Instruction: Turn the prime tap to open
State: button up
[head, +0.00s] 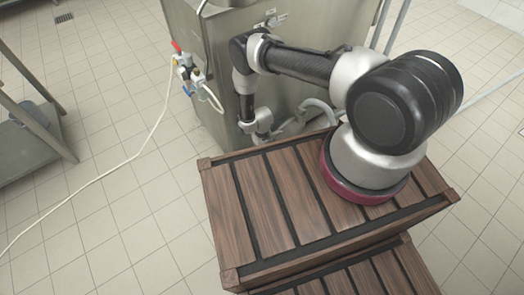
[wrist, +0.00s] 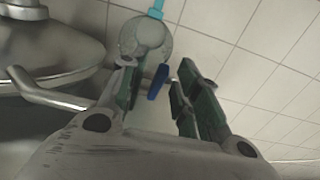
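In the wrist view a tap with a rounded grey body (wrist: 146,40) and a blue lever (wrist: 158,81) is just ahead of my gripper (wrist: 160,76). The fingers are apart and a gap shows between the lever and the right finger. I cannot tell whether the left finger touches the tap. In the head view my arm reaches down beside the steel machine (head: 205,75); the fingertips and this tap cannot be made out there. No label shows which tap is the prime tap.
Valves with a red handle (head: 176,46) and a blue handle (head: 187,91) sit on the machine's left side, with a pale hose (head: 130,157) running across the floor. A slatted wooden crate (head: 255,205) stands in front. Rounded metal and a pipe (wrist: 45,88) crowd the wrist view's left.

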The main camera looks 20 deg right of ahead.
jog(key=shift+f, duration=0.45)
grip_shut()
jog(key=shift+w, duration=0.1)
jog(key=shift+w+a+r+g+h, duration=0.15)
jog(key=shift+r+g+h, duration=0.1)
jog(key=shift+g, duration=0.45)
jog(key=shift+w+d+r+g+h, duration=0.15)
jog(key=shift+g+h, duration=0.1)
jog(key=shift+g, duration=0.45)
jog(key=shift+a, duration=0.1)
grip_release()
